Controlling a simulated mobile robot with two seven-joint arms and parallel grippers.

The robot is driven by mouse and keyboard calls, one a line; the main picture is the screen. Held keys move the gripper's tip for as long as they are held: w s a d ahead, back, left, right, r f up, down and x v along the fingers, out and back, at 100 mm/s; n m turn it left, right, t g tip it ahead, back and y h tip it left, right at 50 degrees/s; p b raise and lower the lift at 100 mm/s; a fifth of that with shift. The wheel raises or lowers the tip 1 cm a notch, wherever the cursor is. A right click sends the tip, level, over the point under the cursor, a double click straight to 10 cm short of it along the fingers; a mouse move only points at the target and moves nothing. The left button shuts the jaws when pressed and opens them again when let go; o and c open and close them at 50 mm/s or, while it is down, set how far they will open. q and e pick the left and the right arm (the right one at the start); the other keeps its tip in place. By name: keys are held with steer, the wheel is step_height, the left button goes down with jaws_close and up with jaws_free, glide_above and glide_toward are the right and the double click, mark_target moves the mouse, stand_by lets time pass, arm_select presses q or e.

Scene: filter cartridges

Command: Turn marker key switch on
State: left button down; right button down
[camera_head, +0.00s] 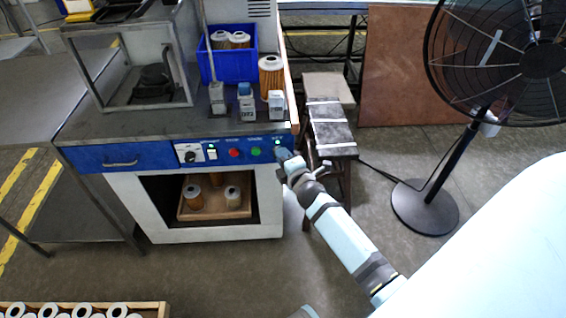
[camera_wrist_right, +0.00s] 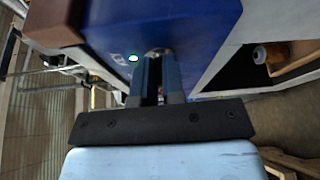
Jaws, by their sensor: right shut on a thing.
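The marker's blue control panel (camera_head: 220,152) runs along the front of the workbench. On it are a dial (camera_head: 190,156), a red button (camera_head: 233,153) and a green button (camera_head: 255,151). My right gripper (camera_head: 285,156) is at the panel's right end and covers the key switch there. In the right wrist view its two fingers (camera_wrist_right: 159,75) reach the blue panel and are shut on the small round metal key switch (camera_wrist_right: 158,53). A lit green lamp (camera_wrist_right: 133,58) shows beside the fingers. Which way the key points is hidden. My left gripper is not in view.
A blue bin (camera_head: 228,66) with filter cartridges stands on the bench. Below the panel a wooden tray (camera_head: 215,208) holds several cartridges. A stool (camera_head: 330,125) stands right of the bench. A black fan (camera_head: 425,205) stands further right, with open floor around it.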

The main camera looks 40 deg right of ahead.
arm_select(q)
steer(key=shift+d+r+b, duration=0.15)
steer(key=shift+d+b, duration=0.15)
steer(key=shift+b, duration=0.1)
arm_select(e)
steer(key=shift+m, duration=0.4)
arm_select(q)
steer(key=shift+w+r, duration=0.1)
arm_select(e)
steer(key=shift+r+t, duration=0.15)
steer(key=shift+t, duration=0.15)
steer(key=shift+w, duration=0.1)
steer(key=c, duration=1.2)
jaws_free()
steer(key=shift+f, duration=0.2)
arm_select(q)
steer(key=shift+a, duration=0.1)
